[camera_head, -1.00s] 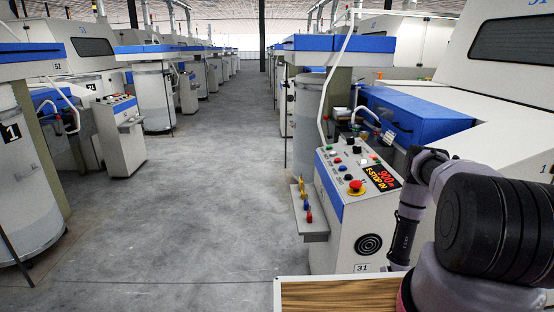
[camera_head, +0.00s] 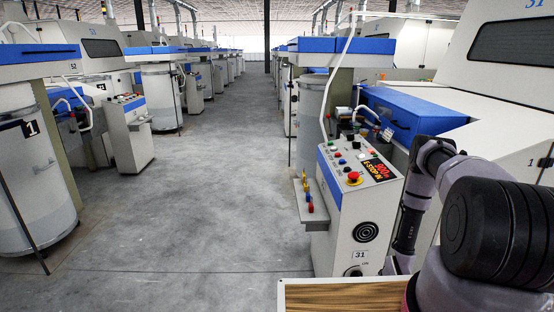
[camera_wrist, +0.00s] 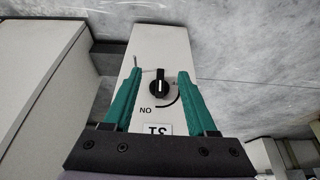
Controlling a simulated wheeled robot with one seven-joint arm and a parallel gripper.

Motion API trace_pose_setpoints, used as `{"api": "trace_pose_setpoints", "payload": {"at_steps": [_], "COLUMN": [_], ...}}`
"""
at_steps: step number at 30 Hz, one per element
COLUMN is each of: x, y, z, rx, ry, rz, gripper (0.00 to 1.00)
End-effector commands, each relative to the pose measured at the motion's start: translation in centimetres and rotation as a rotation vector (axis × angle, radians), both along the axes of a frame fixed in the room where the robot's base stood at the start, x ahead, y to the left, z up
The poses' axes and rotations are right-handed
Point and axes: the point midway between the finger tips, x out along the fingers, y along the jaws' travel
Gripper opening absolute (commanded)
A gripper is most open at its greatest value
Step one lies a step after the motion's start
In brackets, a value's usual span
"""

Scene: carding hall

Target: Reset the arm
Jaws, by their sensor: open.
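My gripper (camera_wrist: 160,72) is open in the wrist view, with two green fingers and nothing between them that I can see held. Beyond the fingers, a black rotary knob (camera_wrist: 160,88) sits on the pale face of a console, next to a label "ON". I cannot tell whether the fingers touch the panel. In the head view my arm (camera_head: 415,205) reaches down at the right beside console 31 (camera_head: 330,235); the gripper itself is hidden there. The console's knob (camera_head: 355,271) shows low on its front.
A side shelf (camera_head: 312,217) holds small coloured items. A wood-topped surface (camera_head: 340,296) lies in front. The grey aisle floor (camera_head: 210,210) is clear between rows of machines.

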Motion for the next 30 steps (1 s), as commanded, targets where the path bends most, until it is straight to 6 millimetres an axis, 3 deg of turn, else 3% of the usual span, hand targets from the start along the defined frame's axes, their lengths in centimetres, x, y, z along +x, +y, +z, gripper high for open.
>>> {"api": "trace_pose_setpoints", "payload": {"at_steps": [8, 11, 14, 21, 25, 30], "x": [4.4, 6.4, 8.7, 13.4, 14.4, 13.9], "y": [-1.2, -1.7, -2.1, -2.0, -1.2, 0.4], "z": [5.8, 8.9, 13.3, 27.5, 35.3, 45.1], "rx": [-0.015, -0.021, -0.029, -0.035, -0.031, -0.014], "ry": [-0.011, -0.015, -0.024, -0.048, -0.062, -0.082], "rz": [-0.020, -0.032, -0.047, -0.100, -0.132, -0.171], "gripper": [0.57, 0.57, 0.57, 0.57, 0.57, 0.57]}}
